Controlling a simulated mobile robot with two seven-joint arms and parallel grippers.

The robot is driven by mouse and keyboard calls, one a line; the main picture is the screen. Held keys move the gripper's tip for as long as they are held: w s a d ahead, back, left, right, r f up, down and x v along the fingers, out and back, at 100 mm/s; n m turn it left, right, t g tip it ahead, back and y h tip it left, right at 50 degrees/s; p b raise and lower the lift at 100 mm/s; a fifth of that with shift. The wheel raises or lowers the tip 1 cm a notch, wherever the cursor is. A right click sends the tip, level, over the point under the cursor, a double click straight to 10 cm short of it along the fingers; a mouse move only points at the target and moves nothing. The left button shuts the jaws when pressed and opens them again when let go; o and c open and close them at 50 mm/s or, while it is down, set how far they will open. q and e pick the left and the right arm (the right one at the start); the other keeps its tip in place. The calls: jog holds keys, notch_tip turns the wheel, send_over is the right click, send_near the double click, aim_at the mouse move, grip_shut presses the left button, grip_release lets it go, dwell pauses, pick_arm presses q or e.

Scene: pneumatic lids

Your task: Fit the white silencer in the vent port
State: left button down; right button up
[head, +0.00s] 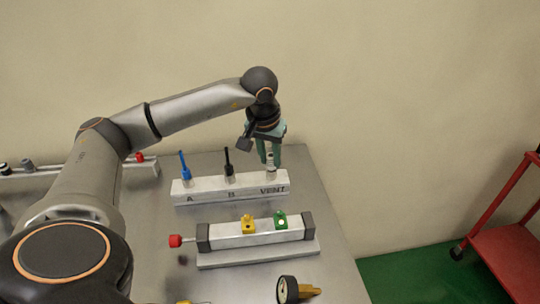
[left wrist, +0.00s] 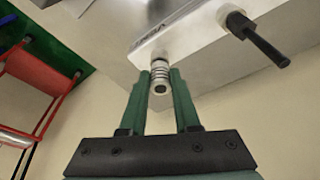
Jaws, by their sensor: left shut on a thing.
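The white manifold block (head: 212,190) is marked A, B and VENT. A blue tube (head: 184,165) stands in port A and a black tube (head: 228,162) in port B. My left gripper (head: 270,162) is over the VENT end, fingers pointing down. It is shut on the pale, ringed silencer (head: 270,172), which stands upright at the vent port. In the left wrist view, the silencer (left wrist: 160,73) sits between the green fingertips (left wrist: 160,85), its far end against the block (left wrist: 195,42). I cannot tell how deep it sits. The port itself is hidden. My right gripper is not in view.
A gauge (head: 288,290) lies near the front. A rail (head: 60,173) is at the back left. A red cart (head: 505,250) stands off the table.

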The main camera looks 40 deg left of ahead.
pick_arm(q)
jog(key=shift+f, duration=0.35)
jog(key=c, duration=0.6)
grip_release()
jog(key=shift+o, duration=0.2)
jog(key=shift+r, duration=0.15)
jog(key=p+v, duration=0.5)
jog(key=v, duration=0.1)
jog(key=shift+s+r, duration=0.2)
jog(key=shift+r, duration=0.2)
